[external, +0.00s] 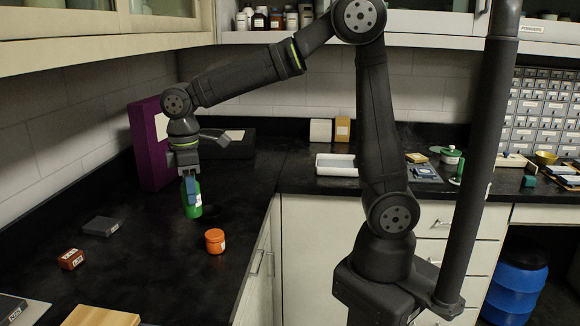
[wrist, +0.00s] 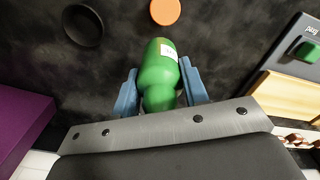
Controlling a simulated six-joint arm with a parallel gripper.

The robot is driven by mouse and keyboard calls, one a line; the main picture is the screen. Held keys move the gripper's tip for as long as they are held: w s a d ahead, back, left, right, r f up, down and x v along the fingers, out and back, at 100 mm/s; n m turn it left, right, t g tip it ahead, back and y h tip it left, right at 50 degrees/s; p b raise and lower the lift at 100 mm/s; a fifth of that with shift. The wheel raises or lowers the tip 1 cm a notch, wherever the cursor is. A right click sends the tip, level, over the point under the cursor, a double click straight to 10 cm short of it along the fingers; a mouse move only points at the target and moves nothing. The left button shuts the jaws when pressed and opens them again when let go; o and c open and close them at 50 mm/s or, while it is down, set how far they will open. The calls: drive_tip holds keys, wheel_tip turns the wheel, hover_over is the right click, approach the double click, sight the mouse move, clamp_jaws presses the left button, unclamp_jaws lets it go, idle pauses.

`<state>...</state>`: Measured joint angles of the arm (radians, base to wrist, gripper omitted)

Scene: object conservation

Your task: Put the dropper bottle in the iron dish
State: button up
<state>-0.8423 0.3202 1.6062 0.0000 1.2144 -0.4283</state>
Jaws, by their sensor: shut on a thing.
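The dropper bottle is green with a white label (wrist: 168,52); it also shows in the external view (external: 193,200). My gripper (external: 190,178) points down and is shut on the bottle, with a blue finger on each side in the wrist view (wrist: 156,92). The bottle is upright in the external view; whether its base touches the counter I cannot tell. A round black dish, matching the iron dish (wrist: 83,25), lies at the upper left of the wrist view, apart from the bottle. In the external view it blends into the dark counter. Nothing shows inside it.
An orange jar (external: 215,241) stands just in front of the bottle. A tall purple box (external: 152,143) stands behind. The counter edge is to the right.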

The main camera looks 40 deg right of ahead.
drive_tip(key=w+d+r, duration=0.1)
drive_tip(key=w+d, duration=0.3)
drive_tip(key=d, duration=0.3)
drive_tip(key=w+d+m, duration=0.1)
drive_tip(key=w+d, duration=0.2)
drive_tip(key=d, duration=0.4)
drive_tip(key=w+d+r, duration=0.1)
drive_tip(key=w+d, duration=0.3)
drive_tip(key=d, duration=0.2)
drive_tip(key=shift+a+f, duration=5.45)
drive_tip(key=shift+f, duration=0.2)
drive_tip(key=shift+f, duration=0.1)
drive_tip(key=o, duration=1)
wheel_tip(320, 180, up, 12)
